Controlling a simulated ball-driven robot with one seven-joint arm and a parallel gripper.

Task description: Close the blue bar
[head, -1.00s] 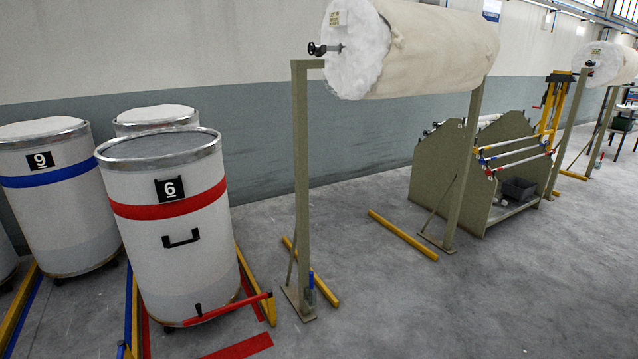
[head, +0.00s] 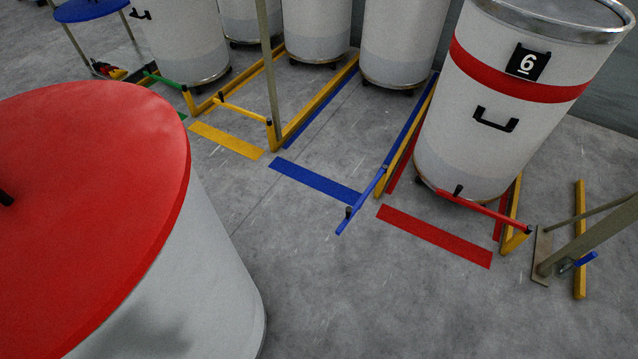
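The blue bar (head: 363,199) shows in the head view, low above the floor. It sticks out toward me from the front end of the yellow rail (head: 402,150) left of drum 6, past the blue floor strip (head: 315,180). It stands open, not across the front of its bay. A black knob sits on it near its free end. A white drum (head: 398,40) stands at the back of that bay. My gripper is not in view.
A large white drum with a red lid (head: 90,190) fills the near left. Drum 6 (head: 500,110) stands behind a red bar (head: 485,212). A yellow bar (head: 242,112) spans the bay to the left. A stand foot (head: 541,252) is at the right. Floor in front of the blue bar is clear.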

